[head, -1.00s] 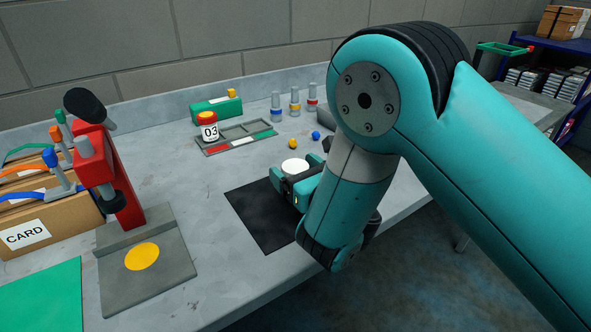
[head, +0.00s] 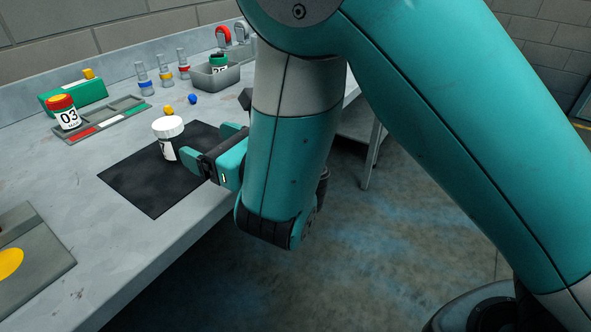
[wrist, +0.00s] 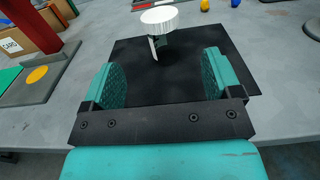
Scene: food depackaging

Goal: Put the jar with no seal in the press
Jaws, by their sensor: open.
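A white-lidded jar (head: 168,148) stands upright on the black mat (head: 140,188); part of a dark mark shows on its side. In the wrist view its lid (wrist: 160,17) is beyond the fingertips. My gripper (head: 207,146) is open and empty, low over the mat's right edge, apart from the jar, its fingers (wrist: 163,78) facing it. A jar marked 03 (head: 66,113) with a red and yellow top stands at the grey sectioned tray. A green-topped jar (head: 218,66) is in a grey bin. I cannot tell any jar's seal.
A yellow ball (head: 168,111) and a blue ball (head: 193,99) lie behind the jar. Several colour-banded stamps (head: 164,73) and a green box (head: 74,96) stand at the back. The bench front between mat and press base is clear.

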